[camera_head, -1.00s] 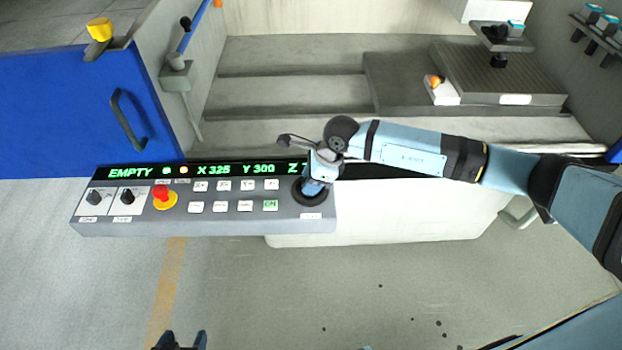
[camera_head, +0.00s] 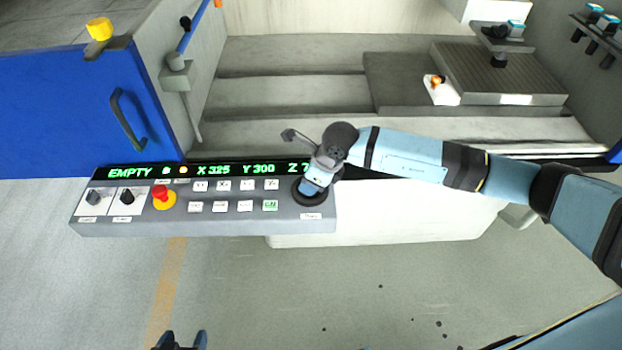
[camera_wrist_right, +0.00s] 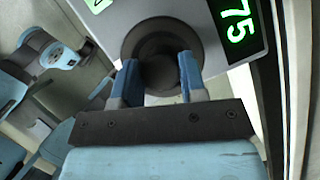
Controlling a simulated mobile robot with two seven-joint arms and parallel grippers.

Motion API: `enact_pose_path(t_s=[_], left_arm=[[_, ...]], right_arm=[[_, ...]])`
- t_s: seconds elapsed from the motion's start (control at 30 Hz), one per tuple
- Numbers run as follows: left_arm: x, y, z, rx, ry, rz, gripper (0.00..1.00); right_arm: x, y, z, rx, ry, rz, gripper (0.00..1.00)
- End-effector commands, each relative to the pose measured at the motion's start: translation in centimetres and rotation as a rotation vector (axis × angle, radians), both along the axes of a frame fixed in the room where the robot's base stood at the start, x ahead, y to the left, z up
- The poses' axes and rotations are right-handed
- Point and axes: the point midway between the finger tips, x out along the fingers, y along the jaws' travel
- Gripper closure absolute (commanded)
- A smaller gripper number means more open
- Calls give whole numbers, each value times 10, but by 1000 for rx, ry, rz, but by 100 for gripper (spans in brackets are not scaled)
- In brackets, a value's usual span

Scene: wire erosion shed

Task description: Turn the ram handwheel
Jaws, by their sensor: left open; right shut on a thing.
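The ram handwheel (camera_head: 310,197) is a dark round wheel at the right end of the grey control panel (camera_head: 240,228). My right gripper (camera_head: 312,190) is over it and hides part of it in the head view. In the right wrist view the handwheel (camera_wrist_right: 150,42) shows as a dark disc, and the two blue fingers of my right gripper (camera_wrist_right: 160,82) are shut on its round central knob (camera_wrist_right: 160,72). My left gripper (camera_head: 180,342) shows only its fingertips at the bottom edge of the head view, apart and empty, far from the panel.
The panel has a red emergency button (camera_head: 160,194), several white keys, two black knobs and a green display (camera_head: 205,171) reading EMPTY, X 325, Y 300. A blue door (camera_head: 70,110) stands at left. Behind is the machine bed with a grey block (camera_head: 500,75).

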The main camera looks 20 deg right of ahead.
Motion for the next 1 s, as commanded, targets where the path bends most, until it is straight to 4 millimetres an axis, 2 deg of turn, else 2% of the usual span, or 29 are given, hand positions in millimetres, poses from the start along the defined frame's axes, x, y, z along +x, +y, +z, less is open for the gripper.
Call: enact_pose_path(t_s=[0.07, 0.1, 0.2, 0.57, 0.77, 1.0], left_arm=[[0, 0, 0, 0, 0, 0, 34], [0, 0, 0, 0, -1, 0, 34], [0, 0, 0, 0, -1, 0, 34], [0, 0, 0, 0, -1, 0, 34], [0, 0, -2, -1, 0, 1, 34], [0, 0, -5, -3, 4, 1, 34]], right_arm=[[0, -1, 0, -2, 1, 0, 85], [0, -1, 0, -2, 1, 0, 56], [0, 0, 0, -1, 1, 0, 36], [-1, -2, 5, -1, -1, 1, 36], [-8, -13, 36, -1, -2, 0, 36], [-21, -30, 87, -1, -3, 1, 36]])
